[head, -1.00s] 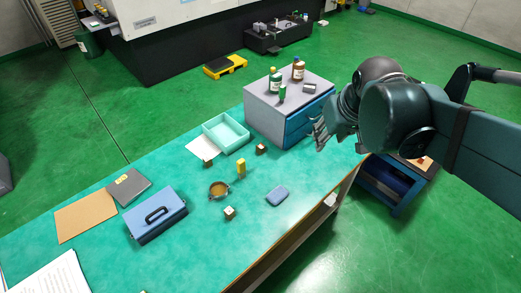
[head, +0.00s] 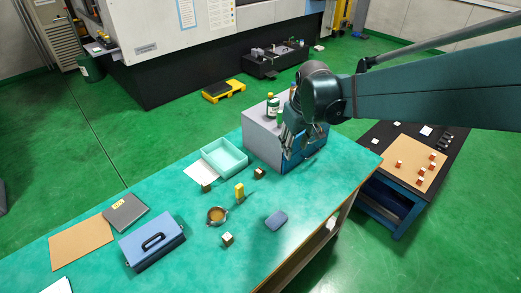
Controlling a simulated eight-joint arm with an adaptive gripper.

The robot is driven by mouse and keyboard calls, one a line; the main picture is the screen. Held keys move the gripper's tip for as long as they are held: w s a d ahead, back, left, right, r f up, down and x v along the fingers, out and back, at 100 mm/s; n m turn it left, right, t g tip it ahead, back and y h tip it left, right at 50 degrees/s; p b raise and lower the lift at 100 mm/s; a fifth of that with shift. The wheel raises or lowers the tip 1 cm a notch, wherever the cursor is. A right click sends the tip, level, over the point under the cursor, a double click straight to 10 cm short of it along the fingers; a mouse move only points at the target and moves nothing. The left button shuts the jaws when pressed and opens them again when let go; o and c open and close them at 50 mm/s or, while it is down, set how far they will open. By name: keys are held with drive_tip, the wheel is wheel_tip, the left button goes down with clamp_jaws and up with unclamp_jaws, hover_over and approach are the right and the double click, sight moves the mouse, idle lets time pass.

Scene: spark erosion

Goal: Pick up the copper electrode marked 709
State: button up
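Several small copper-coloured blocks with pale faces stand on a tan board (head: 412,150) on the dark side table at the right; one copper block (head: 399,164) is at the board's left part. A small block with a white top (head: 227,238) sits on the green bench. No number is readable on any block. My gripper (head: 286,154) hangs before the drawer cabinet, apart from all the blocks; its finger opening is unclear.
The grey-blue drawer cabinet (head: 256,140) carries bottles. The green bench (head: 185,222) also holds a teal tray (head: 239,166), a round dish (head: 217,215), a yellow piece (head: 239,191), a blue pad (head: 276,220) and a blue case (head: 152,239). Bare floor separates bench and side table.

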drive_tip(key=w+a+f+n+g, duration=0.1)
drive_tip(key=w+a+f+n, duration=0.1)
drive_tip(key=w+a+f, duration=0.45)
drive_tip(key=n+g, duration=0.2)
hover_over(259, 171)
drive_tip(key=shift+h, duration=0.3)
wheel_tip(259, 171, down, 12)
drive_tip(key=shift+r, duration=0.15)
drive_tip(key=shift+a+f, duration=0.2)
drive_tip(key=shift+f, duration=0.15)
drive_tip(key=shift+f, duration=0.15)
drive_tip(key=shift+f, duration=1.15)
drive_tip(key=shift+f, duration=0.15)
drive_tip(key=shift+d+f+b, duration=0.15)
drive_tip(key=shift+f+b, duration=0.4)
drive_tip(key=shift+f, duration=1.9)
